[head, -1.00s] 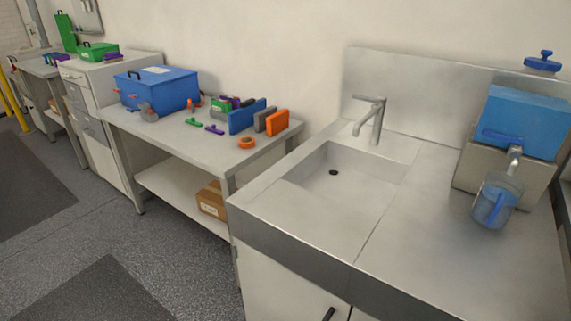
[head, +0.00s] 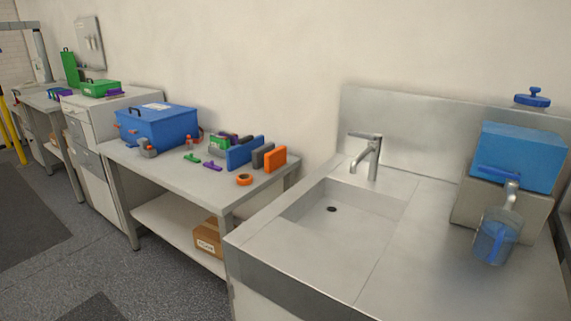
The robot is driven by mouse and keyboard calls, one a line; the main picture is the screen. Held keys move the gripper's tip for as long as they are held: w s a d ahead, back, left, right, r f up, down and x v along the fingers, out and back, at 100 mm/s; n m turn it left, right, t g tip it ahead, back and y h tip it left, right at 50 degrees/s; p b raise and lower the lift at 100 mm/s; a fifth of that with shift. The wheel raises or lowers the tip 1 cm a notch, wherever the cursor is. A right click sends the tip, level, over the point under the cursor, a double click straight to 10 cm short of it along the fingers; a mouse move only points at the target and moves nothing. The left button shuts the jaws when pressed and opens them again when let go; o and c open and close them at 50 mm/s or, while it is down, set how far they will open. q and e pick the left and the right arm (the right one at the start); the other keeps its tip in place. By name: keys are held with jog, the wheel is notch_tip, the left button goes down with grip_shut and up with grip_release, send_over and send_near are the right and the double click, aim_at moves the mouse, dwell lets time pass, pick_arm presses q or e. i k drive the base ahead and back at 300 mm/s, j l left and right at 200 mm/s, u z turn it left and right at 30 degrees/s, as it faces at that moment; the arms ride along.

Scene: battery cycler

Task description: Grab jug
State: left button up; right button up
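Neither of my grippers shows in the view.
A sink basin (head: 335,222) with a faucet (head: 369,155) is left of the jug. A workbench (head: 190,175) further left holds a blue box (head: 157,127), colored blocks and an orange ring (head: 244,179). The counter in front of the jug is clear.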

aim_at(497, 234)
jog(key=z, duration=1)
jog(key=k+l+u, duration=0.2)
jog(key=l+u, duration=0.15)
jog(key=k+l+u, duration=0.3)
jog(key=i+l, duration=0.05)
jog(key=l, duration=0.05)
